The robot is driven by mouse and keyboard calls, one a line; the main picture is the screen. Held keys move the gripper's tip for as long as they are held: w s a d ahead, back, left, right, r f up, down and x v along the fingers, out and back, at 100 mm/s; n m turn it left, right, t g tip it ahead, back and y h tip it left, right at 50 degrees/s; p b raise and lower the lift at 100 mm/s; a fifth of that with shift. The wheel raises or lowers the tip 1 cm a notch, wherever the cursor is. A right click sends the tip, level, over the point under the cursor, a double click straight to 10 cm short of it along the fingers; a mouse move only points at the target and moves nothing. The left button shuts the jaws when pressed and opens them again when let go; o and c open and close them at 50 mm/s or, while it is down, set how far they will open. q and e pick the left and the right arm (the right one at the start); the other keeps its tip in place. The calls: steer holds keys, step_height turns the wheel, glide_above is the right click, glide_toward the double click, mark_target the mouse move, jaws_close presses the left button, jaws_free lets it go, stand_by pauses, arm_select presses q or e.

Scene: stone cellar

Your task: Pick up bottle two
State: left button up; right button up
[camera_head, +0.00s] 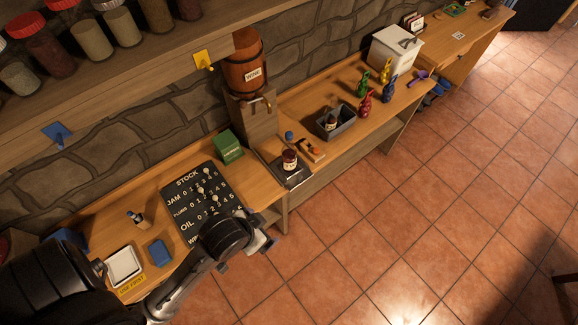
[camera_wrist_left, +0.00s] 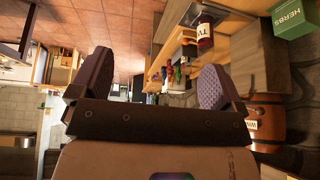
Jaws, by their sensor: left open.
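A dark bottle (camera_head: 289,161) with a pale label stands on a dark flat plate (camera_head: 299,176) near the front edge of the bench. In the left wrist view a dark red bottle (camera_wrist_left: 205,32) has a label with "TW" partly readable; it appears to be the same bottle. A second dark bottle (camera_head: 331,121) is in a grey bin (camera_head: 345,129) behind it and to the right. My left gripper (camera_head: 265,242) is low and left of the first bottle, near the bench's front edge and apart from it. Its two fingers (camera_wrist_left: 154,85) are spread with nothing between them. My right gripper is not in view.
A green box (camera_head: 229,147), marked HERBS in the wrist view, and a black STOCK board (camera_head: 193,190) lie left of the bottle. A wine barrel (camera_head: 244,65) stands behind. Several coloured figures (camera_head: 366,104) stand farther right. The tiled floor in front is clear.

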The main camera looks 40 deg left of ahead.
arm_select(q)
steer(key=w+a+f+n+t+b, duration=0.1)
steer(key=w+f+t+b, duration=0.1)
steer(key=w+f+b, duration=1.05)
steer(key=n+t+y+b, duration=0.65)
steer(key=y+b, duration=0.45)
steer(key=b, duration=0.2)
glide_toward(288, 158)
steer(key=x, duration=0.5)
steer(key=shift+a+f, duration=0.35)
steer(key=shift+w+d+r+n+t, duration=0.15)
steer(key=shift+d+r+n+t, duration=0.1)
steer(key=shift+n, duration=0.1)
steer(key=shift+w, duration=0.1)
steer(key=shift+w+a+n, duration=0.1)
steer(key=shift+w+n, duration=0.05)
steer(key=shift+n, duration=0.25)
steer(key=shift+x, duration=3.55)
steer(key=shift+c, duration=0.2)
